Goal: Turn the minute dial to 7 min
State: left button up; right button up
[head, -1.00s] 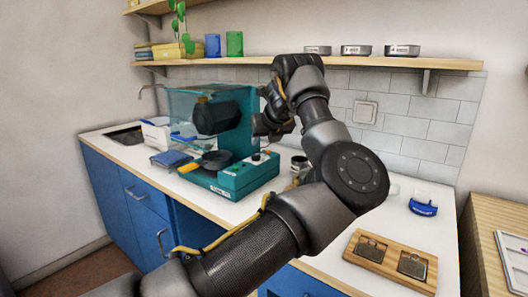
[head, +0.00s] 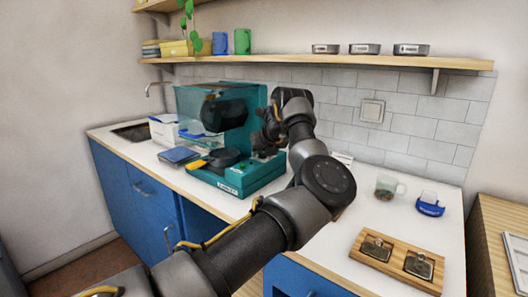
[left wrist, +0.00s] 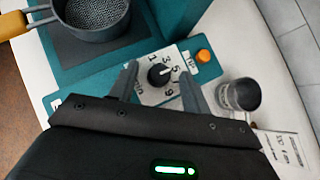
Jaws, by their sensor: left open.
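The minute dial (left wrist: 160,74) is a black round knob on a pale plate with printed numbers. It sits on the teal machine (head: 250,179), which also shows in the left wrist view (left wrist: 94,89). A light mark on the knob seems to point to the upper right, around 3 to 5; I cannot tell exactly. My left gripper (left wrist: 158,68) is open, with one finger on each side of the knob and gaps showing between. In the head view my left gripper (head: 264,146) is over the machine's right end, and the dial is hidden there. My right gripper is not in view.
An orange button (left wrist: 203,55) is close to the right finger. A metal container (left wrist: 240,95) stands beside the machine. A yellow-handled pan (head: 222,157) rests on the machine. A glass mug (head: 388,187), a blue item (head: 430,204) and a wooden board (head: 366,260) are on the right counter.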

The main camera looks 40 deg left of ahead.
pick_arm(q)
jog(key=shift+c, duration=0.3)
jog(key=c, duration=0.9)
